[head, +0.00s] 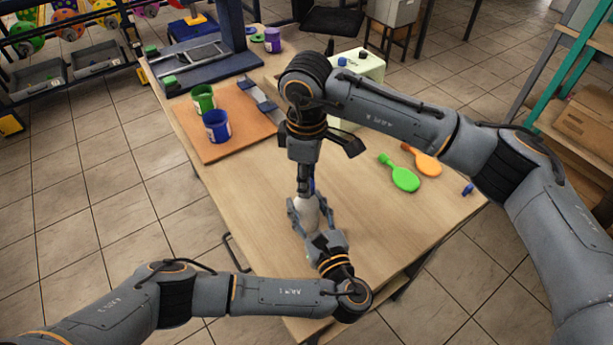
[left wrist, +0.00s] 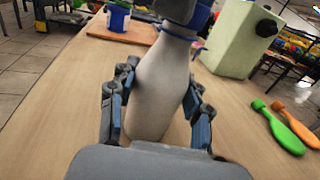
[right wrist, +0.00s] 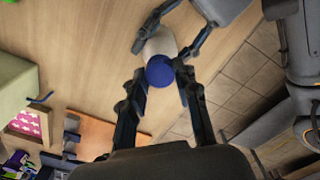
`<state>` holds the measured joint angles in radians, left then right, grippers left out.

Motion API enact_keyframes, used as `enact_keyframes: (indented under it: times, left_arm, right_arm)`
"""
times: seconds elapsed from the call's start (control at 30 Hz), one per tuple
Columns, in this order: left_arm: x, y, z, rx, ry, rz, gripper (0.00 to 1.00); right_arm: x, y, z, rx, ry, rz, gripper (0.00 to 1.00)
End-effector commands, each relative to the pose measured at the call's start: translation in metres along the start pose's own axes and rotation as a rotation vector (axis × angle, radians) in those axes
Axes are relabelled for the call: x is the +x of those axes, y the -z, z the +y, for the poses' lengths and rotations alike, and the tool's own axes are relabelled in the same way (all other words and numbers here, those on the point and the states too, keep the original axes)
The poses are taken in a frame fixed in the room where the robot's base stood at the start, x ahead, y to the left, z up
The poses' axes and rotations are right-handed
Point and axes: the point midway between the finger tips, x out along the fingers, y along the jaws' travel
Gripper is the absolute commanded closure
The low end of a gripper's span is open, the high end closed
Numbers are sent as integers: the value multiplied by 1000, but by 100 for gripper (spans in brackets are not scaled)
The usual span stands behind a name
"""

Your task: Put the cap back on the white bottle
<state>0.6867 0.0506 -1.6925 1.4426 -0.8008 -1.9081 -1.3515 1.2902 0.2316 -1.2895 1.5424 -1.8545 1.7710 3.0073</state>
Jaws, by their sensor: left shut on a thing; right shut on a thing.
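The white bottle (head: 307,214) stands upright on the wooden table. My left gripper (left wrist: 160,82) is shut around its body, one finger on each side, as the left wrist view shows. The blue cap (right wrist: 160,71) is between the fingers of my right gripper (head: 305,186), which comes down from above and is shut on it. In the right wrist view the cap lies in line with the bottle (right wrist: 160,42), over its mouth. In the left wrist view the cap meets the top of the neck, partly hidden by the right gripper. I cannot tell whether it is fully seated.
A small blue item (head: 468,189) is near the table's right edge. A pale green box (head: 371,67) stands behind. Green (head: 203,98) and blue (head: 217,126) cups stand on an orange board (head: 245,138).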

Motion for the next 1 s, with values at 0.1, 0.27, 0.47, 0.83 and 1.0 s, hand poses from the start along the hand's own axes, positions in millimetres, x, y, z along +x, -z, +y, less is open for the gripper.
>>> enact_keyframes:
  times: [0.1, 0.27, 0.47, 0.83, 1.0]
  left_arm:
    - [-1, 1, -1, 1, 3, 3, 100]
    - [-1, 1, -1, 0, 3, 3, 100]
    - [-1, 1, -1, 0, 3, 3, 100]
    - [-1, 1, 0, 0, 2, 3, 100]
    - [-1, 1, 0, 0, 2, 3, 100]
  right_arm:
    - [-1, 0, 0, 4, -1, 1, 78]
    - [0, 0, 0, 3, -1, 1, 78]
    - [0, 0, 0, 2, -1, 1, 47]
    - [-18, 0, 0, 1, -2, 2, 47]
    - [-39, 0, 0, 1, 0, 1, 47]
